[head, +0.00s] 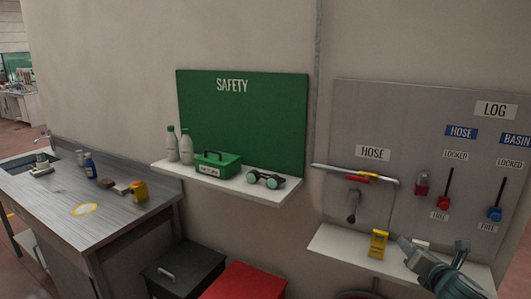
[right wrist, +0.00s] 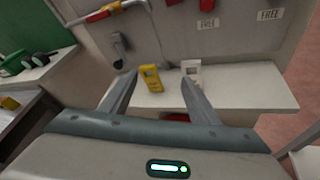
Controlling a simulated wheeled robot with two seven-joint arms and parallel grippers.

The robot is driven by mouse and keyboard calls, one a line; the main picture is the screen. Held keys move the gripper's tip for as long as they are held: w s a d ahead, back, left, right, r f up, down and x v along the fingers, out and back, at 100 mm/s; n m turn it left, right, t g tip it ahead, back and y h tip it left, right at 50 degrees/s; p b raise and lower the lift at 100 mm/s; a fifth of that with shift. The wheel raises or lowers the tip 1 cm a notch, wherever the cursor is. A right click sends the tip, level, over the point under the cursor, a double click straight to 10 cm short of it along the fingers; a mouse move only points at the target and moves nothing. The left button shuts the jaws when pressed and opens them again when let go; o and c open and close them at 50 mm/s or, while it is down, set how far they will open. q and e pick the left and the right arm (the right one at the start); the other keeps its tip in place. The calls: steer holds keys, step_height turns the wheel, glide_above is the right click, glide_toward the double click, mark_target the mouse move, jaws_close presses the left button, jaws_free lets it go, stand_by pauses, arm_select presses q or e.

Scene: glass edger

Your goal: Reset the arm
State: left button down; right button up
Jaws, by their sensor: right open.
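My right gripper (head: 433,246) is in the lower right of the head view, in front of the white shelf under the grey board. In the right wrist view the right gripper (right wrist: 159,80) has its two fingers spread apart with nothing held between them. Beyond the fingers, a yellow handheld device (right wrist: 151,77) and a small white item (right wrist: 191,70) stand on the white shelf (right wrist: 235,88). The yellow device also shows in the head view (head: 378,243), left of the gripper. My left gripper is not in view.
The grey board (head: 420,130) carries a hose bar (head: 345,173), a red padlock (head: 422,185) and red and blue levers. A green safety board (head: 245,120) has a shelf with bottles, a green box and goggles. A workbench (head: 120,215) stands left; black and red bins stand below.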

steer(key=s+a+f+m+g+y, duration=0.1)
steer(key=s+a+f+m+g, duration=0.2)
steer(key=s+a+f+m, duration=0.55)
steer(key=s+a+f+m+g+y, duration=0.15)
steer(key=s+a+f+m, duration=0.35)
steer(key=s+f, duration=0.6)
steer(key=s+a+f+m+g, duration=0.2)
steer(key=s+f+m, duration=0.15)
steer(key=s, duration=0.45)
steer(key=s+a+f+m+g, duration=0.2)
steer(key=s+m, duration=0.3)
steer(key=s, duration=0.3)
steer(key=s+a+f+m+g, duration=0.2)
steer(key=s+a+f+m, duration=0.1)
steer(key=s+m, duration=0.3)
step_height(320, 180, down, 31)
steer(key=s+n+g+b, duration=0.1)
steer(key=n+b, duration=0.1)
steer(key=b, duration=0.2)
steer(key=s+d+f+b, duration=0.1)
steer(key=s+f+b, duration=0.1)
steer(key=s+f, duration=0.7)
steer(key=s+d+f+g+b, duration=0.1)
steer(key=s+d+f+b, duration=0.1)
steer(key=s+f, duration=0.8)
steer(key=shift+d+f+b, duration=0.3)
steer(key=shift+f, duration=2.1)
